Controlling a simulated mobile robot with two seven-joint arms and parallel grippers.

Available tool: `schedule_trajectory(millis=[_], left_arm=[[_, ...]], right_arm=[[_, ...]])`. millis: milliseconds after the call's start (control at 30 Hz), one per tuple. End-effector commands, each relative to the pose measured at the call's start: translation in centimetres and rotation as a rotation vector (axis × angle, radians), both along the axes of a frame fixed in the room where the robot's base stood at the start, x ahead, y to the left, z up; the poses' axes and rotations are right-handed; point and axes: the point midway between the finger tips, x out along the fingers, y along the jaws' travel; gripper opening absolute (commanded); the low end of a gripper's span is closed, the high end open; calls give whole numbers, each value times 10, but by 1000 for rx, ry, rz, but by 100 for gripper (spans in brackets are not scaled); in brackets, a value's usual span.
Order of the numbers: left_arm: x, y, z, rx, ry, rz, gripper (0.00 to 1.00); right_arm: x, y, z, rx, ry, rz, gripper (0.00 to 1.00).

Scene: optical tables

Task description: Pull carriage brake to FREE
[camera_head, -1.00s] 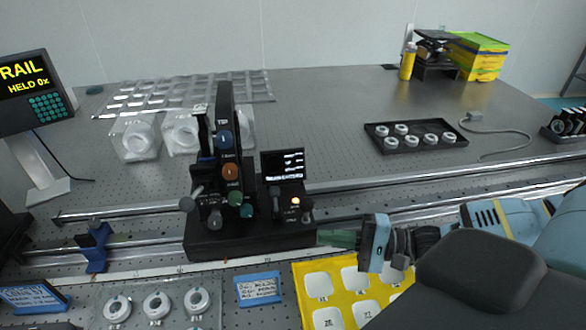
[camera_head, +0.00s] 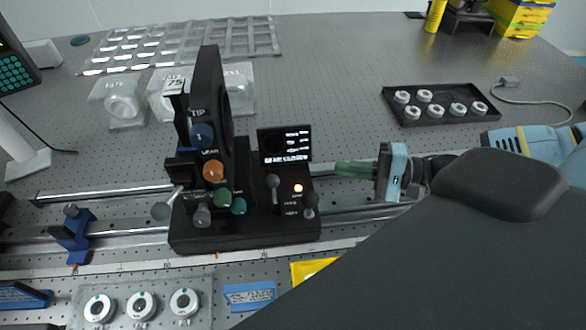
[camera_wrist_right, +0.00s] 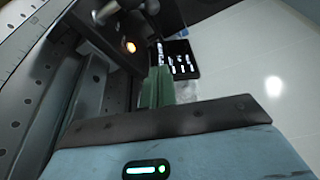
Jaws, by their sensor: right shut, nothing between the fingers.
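The black carriage (camera_head: 245,236) sits on the rails. It bears a tall black column (camera_head: 207,100) with coloured knobs and a small lit screen (camera_head: 284,145). Another grey-ball lever (camera_head: 162,210) leans out at the left. The labels are too small to tell which is the brake. My right gripper (camera_head: 345,168) has green fingers, shut and empty, just right of the screen. In the right wrist view its fingers (camera_wrist_right: 157,88) point at the carriage. My left gripper is out of view.
Long rails (camera_head: 105,191) run across the table. A blue clamp (camera_head: 74,236) stands at the left. A black tray (camera_head: 440,104) with white rings lies behind my right arm. Clear boxes (camera_head: 118,105) stand behind the carriage. The perforated table between boxes and tray is mostly clear.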

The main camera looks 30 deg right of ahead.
Motion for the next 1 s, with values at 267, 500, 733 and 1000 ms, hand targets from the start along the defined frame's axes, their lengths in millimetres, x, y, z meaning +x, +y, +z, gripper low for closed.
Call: schedule_trajectory(millis=[267, 500, 733, 1000], left_arm=[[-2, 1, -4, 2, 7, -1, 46], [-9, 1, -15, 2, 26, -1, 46], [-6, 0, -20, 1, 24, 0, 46], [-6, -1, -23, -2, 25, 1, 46]], right_arm=[[5, 5, -2, 2, -1, 0, 0], [27, 29, -5, 6, -2, 1, 0], [48, 50, -7, 4, -2, 1, 0], [64, 66, -8, 2, -3, 0, 0]])
